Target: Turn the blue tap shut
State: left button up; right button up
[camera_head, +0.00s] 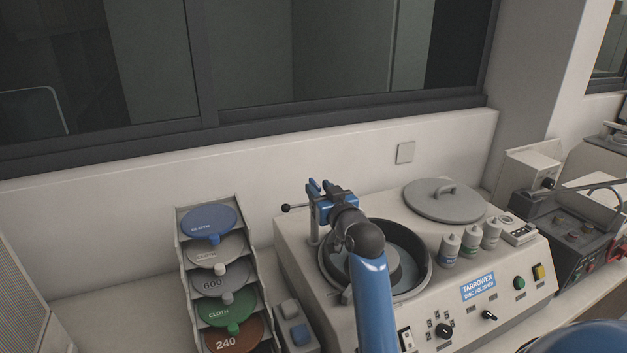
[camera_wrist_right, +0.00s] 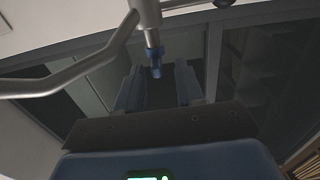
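The tap stands at the back left of the disc polisher (camera_head: 300,262). Its lever with a black ball end (camera_head: 287,207) points left in the head view, and its grey post (camera_head: 314,228) shows just below my gripper. In the right wrist view the tap's grey pipe (camera_wrist_right: 78,75) has a blue end (camera_wrist_right: 153,54). My right gripper (camera_head: 319,186) is open above the polisher bowl, close beside the tap. In the wrist view its two fingers (camera_wrist_right: 159,80) are spread, with the blue end showing between their tips; contact cannot be told. My gripper and wrist hide part of the tap. My left gripper is not in view.
A rack (camera_head: 265,292) of coloured discs stands left of the polisher. A round grey lid (camera_head: 444,200) and several small bottles (camera_head: 470,242) sit on the polisher's right side. The wall (camera_head: 240,163) and window are behind. Another dark machine (camera_head: 568,232) stands at the right.

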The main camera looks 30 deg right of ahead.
aim_at(314, 182)
jog(key=w, duration=0.3)
jog(key=shift+d+p, duration=0.3)
jog(key=shift+p, duration=0.05)
jog(key=shift+w+a, duration=0.1)
jog(key=shift+w, duration=0.4)
grip_shut()
